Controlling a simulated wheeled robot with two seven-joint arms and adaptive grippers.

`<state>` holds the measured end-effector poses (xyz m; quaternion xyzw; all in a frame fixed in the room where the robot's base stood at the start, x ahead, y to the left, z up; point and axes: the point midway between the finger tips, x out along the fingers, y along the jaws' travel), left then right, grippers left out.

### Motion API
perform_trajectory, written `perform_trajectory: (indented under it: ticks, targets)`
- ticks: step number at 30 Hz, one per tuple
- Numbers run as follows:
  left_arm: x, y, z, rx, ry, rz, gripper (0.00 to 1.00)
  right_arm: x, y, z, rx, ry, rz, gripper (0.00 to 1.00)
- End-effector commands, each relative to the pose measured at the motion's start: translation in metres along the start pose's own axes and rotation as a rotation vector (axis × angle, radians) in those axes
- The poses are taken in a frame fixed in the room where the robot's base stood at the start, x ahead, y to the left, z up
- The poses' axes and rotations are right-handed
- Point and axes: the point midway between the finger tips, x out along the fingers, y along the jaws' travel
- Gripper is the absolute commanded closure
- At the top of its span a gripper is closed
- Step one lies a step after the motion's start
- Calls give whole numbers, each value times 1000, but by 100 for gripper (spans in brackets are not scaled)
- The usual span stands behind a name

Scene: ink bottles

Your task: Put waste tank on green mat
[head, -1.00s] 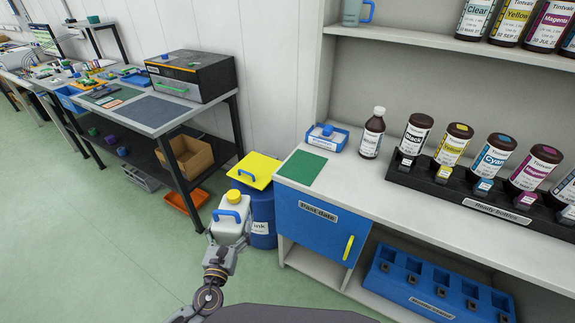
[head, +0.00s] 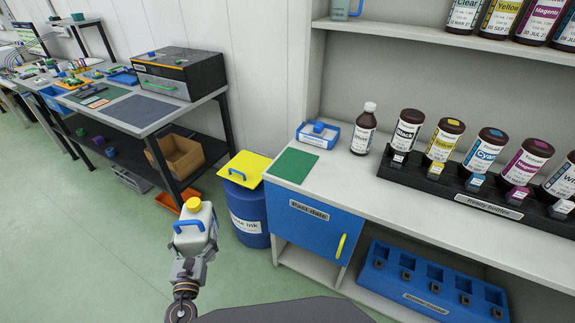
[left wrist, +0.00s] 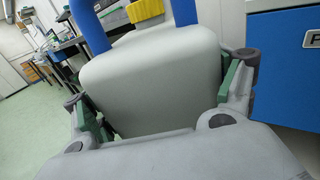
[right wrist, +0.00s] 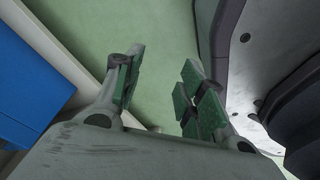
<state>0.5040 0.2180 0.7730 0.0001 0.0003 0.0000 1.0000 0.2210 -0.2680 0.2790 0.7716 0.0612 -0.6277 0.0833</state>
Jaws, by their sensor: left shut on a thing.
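The waste tank (head: 196,228) is a pale canister with a yellow cap and a blue handle. My left gripper (head: 187,262) is shut on it and holds it off the floor, left of the blue drum. In the left wrist view the tank (left wrist: 155,80) fills the space between the green finger pads of my left gripper (left wrist: 168,100). The green mat (head: 292,165) lies bare on the left end of the white counter, right of the tank. My right gripper (right wrist: 160,95) is open and empty in the right wrist view, with green floor beyond it.
A blue drum (head: 247,212) with a yellow lid (head: 243,168) stands between the tank and the counter. A blue tray (head: 318,135) sits behind the mat. A brown bottle (head: 364,130) and a black rack (head: 440,185) of bottles stand farther right.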

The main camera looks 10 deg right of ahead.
Motion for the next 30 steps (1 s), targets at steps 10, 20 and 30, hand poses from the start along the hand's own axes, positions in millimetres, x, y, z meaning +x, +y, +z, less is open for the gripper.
perform_trajectory:
  ticks: [10,20,30]
  targets:
    - [1,0,-7,0,-4,0,59,-5,-7,-17,2,1,-8,60]
    - [1,0,-20,0,-4,0,59,-17,-17,-44,5,2,-21,60]
    - [5,-13,-28,-2,-10,-19,59,-39,-28,-75,8,2,-37,60]
